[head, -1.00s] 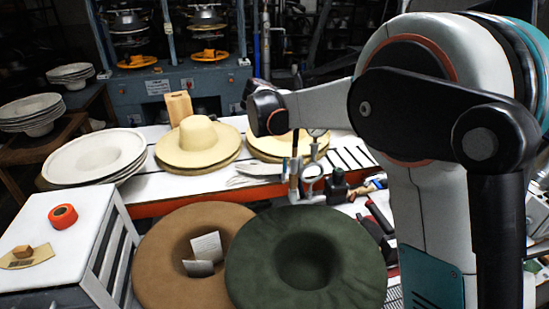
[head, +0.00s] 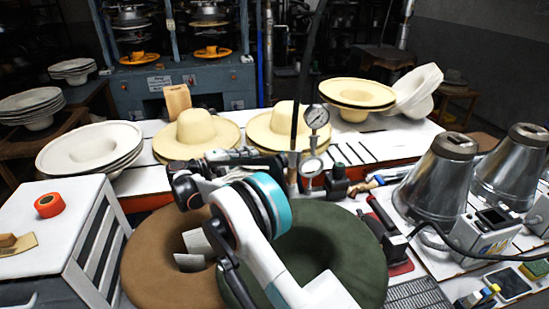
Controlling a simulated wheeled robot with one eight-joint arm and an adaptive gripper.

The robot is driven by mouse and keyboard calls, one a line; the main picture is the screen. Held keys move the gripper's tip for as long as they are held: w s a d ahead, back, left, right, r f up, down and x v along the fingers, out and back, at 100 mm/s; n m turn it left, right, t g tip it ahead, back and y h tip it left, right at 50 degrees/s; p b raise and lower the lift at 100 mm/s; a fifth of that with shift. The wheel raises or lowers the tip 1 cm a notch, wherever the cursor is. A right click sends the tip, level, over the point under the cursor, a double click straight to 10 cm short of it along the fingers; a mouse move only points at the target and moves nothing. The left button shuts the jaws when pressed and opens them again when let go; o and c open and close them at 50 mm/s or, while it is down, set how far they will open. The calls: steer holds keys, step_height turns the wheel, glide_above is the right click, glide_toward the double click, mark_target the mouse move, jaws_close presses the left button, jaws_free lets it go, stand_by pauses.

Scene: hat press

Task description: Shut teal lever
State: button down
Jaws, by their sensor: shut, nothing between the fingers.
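A dark upright lever (head: 294,128) stands beside a round pressure gauge (head: 316,117) on the work table. No teal lever can be made out, and I cannot tell whether this dark one is it. My gripper (head: 276,163) is shut and empty. It points right, just left of the lever's lower part, and I cannot tell whether they touch. My arm hides part of the lever's base and the felt hats below.
A brown hat (head: 150,262) and a green hat (head: 350,250) lie in front. Straw hats (head: 196,132) stand behind. Metal cones (head: 437,182) and a black cable are at right. A white cabinet (head: 70,245) with orange tape (head: 50,205) is at left.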

mark_target(282, 162)
steer(key=w+d+f+b, duration=0.1)
steer(key=d+b, duration=0.2)
steer(key=d, duration=0.5)
steer(key=shift+d+f+b, duration=0.15)
steer(key=shift+b, duration=0.25)
stand_by(0.5)
